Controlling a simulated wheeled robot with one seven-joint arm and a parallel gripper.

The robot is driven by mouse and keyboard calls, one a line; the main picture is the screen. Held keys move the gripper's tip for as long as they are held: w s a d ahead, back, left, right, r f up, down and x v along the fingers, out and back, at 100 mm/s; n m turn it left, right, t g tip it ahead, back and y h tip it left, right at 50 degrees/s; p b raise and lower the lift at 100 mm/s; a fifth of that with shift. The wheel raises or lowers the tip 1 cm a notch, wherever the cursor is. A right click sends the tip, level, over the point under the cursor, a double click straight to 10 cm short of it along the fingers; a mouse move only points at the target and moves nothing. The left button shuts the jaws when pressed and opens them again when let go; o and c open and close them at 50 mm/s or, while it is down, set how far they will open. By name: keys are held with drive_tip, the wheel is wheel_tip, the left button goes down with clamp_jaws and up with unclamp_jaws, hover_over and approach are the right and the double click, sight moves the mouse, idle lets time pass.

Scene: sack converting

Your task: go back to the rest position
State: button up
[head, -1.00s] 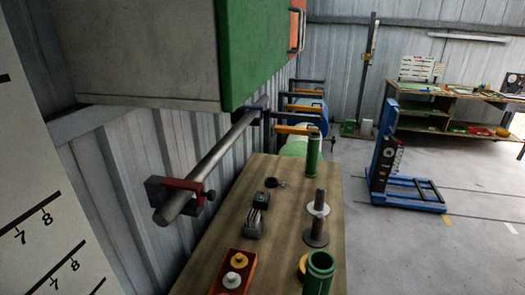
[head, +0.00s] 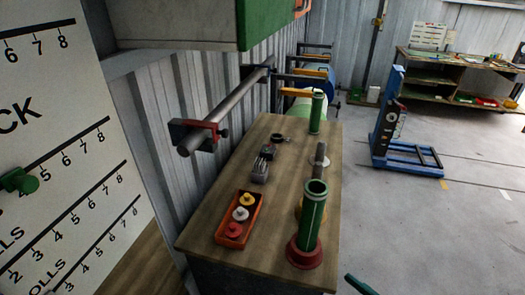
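My gripper is not in view in the head view, so what it holds cannot be seen. The head view looks along a wooden-topped bench (head: 205,233) beside a corrugated metal wall. On the bench a green tube (head: 312,215) stands upright on a red base (head: 304,254) at the near right corner. A second green tube (head: 316,113) stands at the far end. Between them is a grey spindle with a pale disc (head: 319,161).
An orange tray (head: 228,239) with small knobs lies on the bench. A grey bar (head: 230,101) juts from the wall. A marked white board (head: 60,130) is close on the left. A blue stand (head: 386,125) and shelving (head: 440,92) stand beyond.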

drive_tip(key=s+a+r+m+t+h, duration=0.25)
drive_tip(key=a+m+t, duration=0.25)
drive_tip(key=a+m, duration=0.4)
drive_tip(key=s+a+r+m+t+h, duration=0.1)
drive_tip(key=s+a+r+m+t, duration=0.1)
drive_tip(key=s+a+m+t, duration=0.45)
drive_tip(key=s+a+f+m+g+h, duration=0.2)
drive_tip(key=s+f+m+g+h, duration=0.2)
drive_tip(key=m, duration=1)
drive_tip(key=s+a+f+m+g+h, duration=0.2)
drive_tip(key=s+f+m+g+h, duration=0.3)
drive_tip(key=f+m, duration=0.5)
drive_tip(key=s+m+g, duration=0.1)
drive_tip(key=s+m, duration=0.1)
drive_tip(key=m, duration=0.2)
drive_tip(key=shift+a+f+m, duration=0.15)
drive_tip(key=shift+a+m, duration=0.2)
